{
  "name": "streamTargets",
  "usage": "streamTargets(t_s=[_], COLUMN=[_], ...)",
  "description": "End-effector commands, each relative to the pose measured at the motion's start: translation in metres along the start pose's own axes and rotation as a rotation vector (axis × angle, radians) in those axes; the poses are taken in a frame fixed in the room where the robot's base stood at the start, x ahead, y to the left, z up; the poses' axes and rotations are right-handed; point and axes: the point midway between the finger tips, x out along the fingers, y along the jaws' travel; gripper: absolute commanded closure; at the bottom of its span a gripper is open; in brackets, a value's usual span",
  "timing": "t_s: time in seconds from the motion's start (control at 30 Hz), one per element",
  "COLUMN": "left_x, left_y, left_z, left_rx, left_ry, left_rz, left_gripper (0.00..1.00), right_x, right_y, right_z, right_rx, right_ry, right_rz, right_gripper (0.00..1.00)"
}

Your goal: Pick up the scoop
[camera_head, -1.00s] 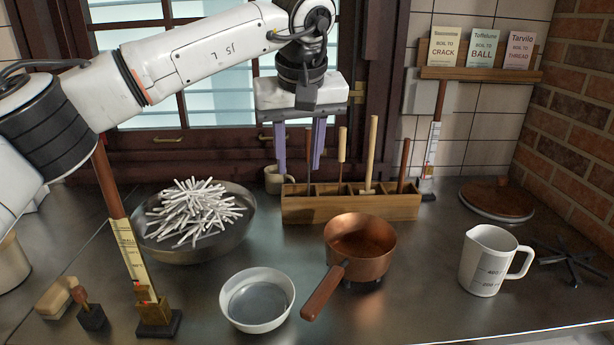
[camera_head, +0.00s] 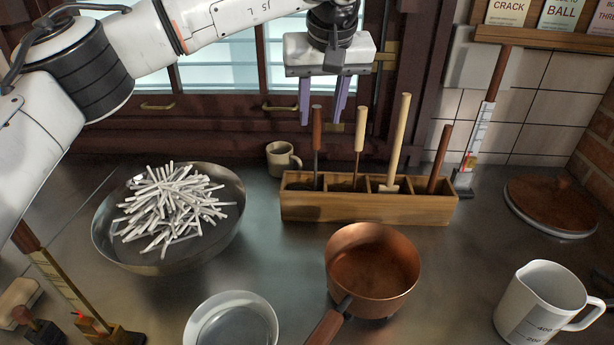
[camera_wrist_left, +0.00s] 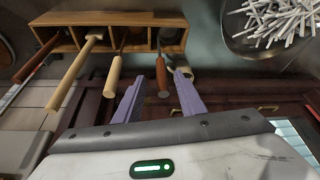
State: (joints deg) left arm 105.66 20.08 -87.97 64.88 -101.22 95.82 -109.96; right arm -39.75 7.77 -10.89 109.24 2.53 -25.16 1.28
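The wooden rack (camera_head: 370,207) holds several upright tools by their handles. The leftmost tool has a red-brown handle (camera_head: 317,122) on a dark shaft; its lower end is hidden in the rack, so I cannot tell for certain that it is the scoop. My left gripper (camera_head: 321,121) is open and empty, pointing down behind or above that handle. In the left wrist view, the red-brown handle (camera_wrist_left: 162,77) lies in line with the gap between the purple fingers, its end near the fingertips. My right gripper is not in view.
A metal bowl of white sticks (camera_head: 115,247) stands left of the rack and a mug (camera_head: 281,160) just behind its left end. A copper pan (camera_head: 372,267), white bowl (camera_head: 232,322) and measuring jug (camera_head: 540,305) stand in front. A window frame is close behind.

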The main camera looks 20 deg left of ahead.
Motion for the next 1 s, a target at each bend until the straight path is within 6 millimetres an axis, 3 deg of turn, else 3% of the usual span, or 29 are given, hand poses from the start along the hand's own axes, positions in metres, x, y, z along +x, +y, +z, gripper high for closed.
streamTargets(t_s=[0.4, 0.67, 0.77, 0.9, 1.0], left_x=[0.051, 0.056, 0.055, 0.055, 0.055], left_y=[-0.004, -0.004, -0.004, -0.004, -0.004], left_z=[-0.004, -0.004, -0.004, -0.004, -0.004], left_rx=[0.0, 0.0, 0.0, 0.001, 0.0], left_ry=[0.0, 0.002, 0.002, 0.002, 0.002], left_rz=[0.001, 0.002, 0.002, 0.002, 0.002], left_gripper=[0.64, 0.64, 0.75, 0.99, 1.0], right_x=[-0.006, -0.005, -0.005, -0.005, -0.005], right_y=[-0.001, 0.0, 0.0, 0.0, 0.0], right_z=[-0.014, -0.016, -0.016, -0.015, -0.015], right_rx=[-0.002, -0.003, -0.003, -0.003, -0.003], right_ry=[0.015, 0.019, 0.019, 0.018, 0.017], right_rz=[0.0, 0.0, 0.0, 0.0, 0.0], right_gripper=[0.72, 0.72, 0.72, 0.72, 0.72])
